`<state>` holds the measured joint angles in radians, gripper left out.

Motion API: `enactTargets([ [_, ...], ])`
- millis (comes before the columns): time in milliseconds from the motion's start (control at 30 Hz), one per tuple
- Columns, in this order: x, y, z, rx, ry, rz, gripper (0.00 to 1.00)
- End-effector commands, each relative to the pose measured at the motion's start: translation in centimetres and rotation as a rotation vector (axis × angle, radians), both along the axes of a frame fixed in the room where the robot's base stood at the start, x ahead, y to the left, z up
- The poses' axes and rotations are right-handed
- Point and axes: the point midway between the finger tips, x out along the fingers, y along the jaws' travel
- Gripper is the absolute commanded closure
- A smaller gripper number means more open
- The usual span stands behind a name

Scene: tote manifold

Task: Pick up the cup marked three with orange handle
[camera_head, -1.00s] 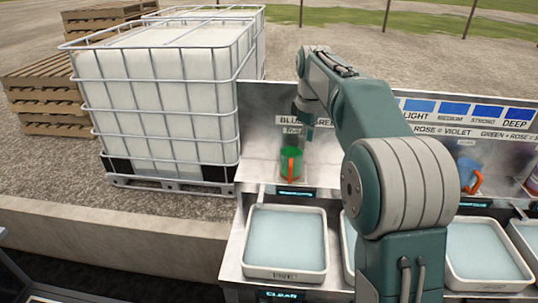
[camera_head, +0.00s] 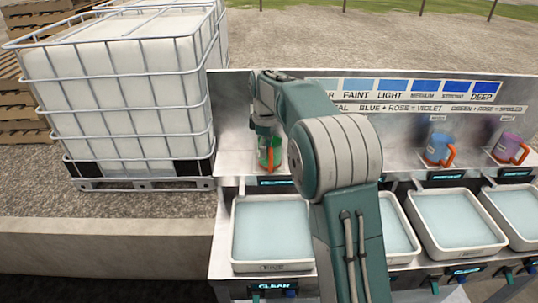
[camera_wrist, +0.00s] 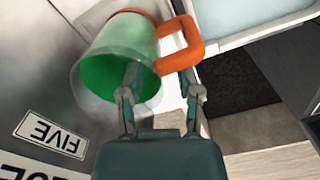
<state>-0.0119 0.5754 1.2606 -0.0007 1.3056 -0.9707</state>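A green cup with an orange handle (camera_head: 269,154) stands at the left end of the back shelf; it also shows in the wrist view (camera_wrist: 122,50). The sign on the wall beside it reads FIVE; no mark reading three is legible. My gripper (camera_wrist: 162,72) is at this cup, fingers apart, one in front of the cup's green side and one by the handle. The handle's lower end lies between or just beyond the fingertips; contact cannot be told. A blue cup with orange handle (camera_head: 437,148) and a purple one (camera_head: 508,148) stand further right, their signs too small to read.
Trays of pale liquid (camera_head: 272,262) line the front of the metal bench. A colour chart (camera_head: 420,92) is on the back panel. A caged white tank (camera_head: 130,100) stands close on the left. My arm hides the middle of the bench.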

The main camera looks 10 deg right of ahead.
Motion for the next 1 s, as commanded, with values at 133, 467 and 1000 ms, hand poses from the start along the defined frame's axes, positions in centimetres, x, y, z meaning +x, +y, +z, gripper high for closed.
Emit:
enactTargets([
  [133, 0.0, -0.1, -2.1, 0.001, 0.001, -0.001, 0.55],
  [467, 0.0, -0.1, -2.7, 0.001, -0.001, -0.001, 0.64],
  [1000, 0.0, -0.1, -2.6, 0.001, -0.001, -0.001, 1.0],
])
